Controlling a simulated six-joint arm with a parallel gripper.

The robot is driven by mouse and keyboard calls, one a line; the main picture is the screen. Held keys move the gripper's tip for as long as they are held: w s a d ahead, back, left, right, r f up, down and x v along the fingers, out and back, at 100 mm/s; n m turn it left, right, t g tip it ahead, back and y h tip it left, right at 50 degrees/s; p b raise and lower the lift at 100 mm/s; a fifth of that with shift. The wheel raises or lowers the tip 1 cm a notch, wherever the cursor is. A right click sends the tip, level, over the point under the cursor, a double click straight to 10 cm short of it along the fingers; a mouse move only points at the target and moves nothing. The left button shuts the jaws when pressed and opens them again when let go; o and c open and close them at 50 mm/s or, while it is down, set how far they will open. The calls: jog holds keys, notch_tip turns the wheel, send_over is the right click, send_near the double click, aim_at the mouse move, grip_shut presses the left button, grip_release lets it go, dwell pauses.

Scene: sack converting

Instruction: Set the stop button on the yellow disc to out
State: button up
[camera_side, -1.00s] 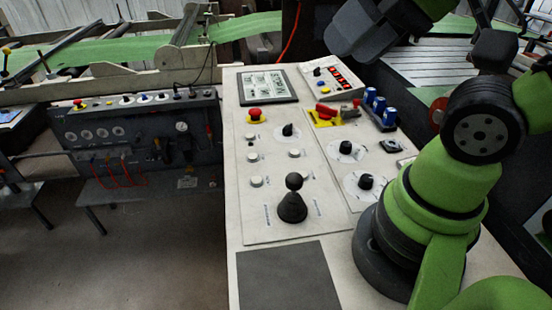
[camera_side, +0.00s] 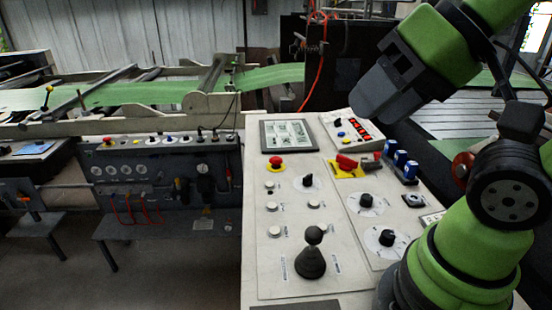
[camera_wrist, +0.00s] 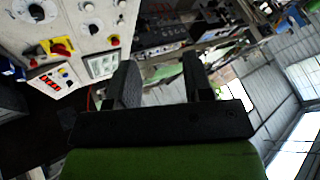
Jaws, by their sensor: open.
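The stop button (camera_side: 276,161) is a red mushroom head on a yellow disc (camera_side: 276,168), at the upper left of the pale control panel, just below the framed screen. Whether it is in or out cannot be told at this size. It also shows small in the wrist view, the red head (camera_wrist: 115,40) near the screen. My gripper (camera_side: 368,108) is up in the air, right of and above the button, well apart from it. In the wrist view my gripper (camera_wrist: 160,82) has its two dark fingers wide apart with nothing between them.
A red switch handle (camera_side: 347,162) on a yellow plate stands right of the button, with blue-topped parts (camera_side: 400,160) beyond. Black knobs (camera_side: 366,201), white buttons and a joystick (camera_side: 311,258) stand nearer. A screen (camera_side: 288,136) and a keypad box (camera_side: 351,129) lie behind.

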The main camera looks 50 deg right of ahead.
jog(key=shift+o, duration=1.4)
jog(key=shift+w+r, duration=0.1)
jog(key=shift+w, duration=0.1)
jog(key=m+g+h, duration=0.4)
jog(key=m+h, duration=0.1)
send_over(276, 159)
jog(key=s+a, duration=0.3)
notch_tip(276, 159, down, 19)
jog(key=x, duration=1)
jog(key=shift+f, duration=0.4)
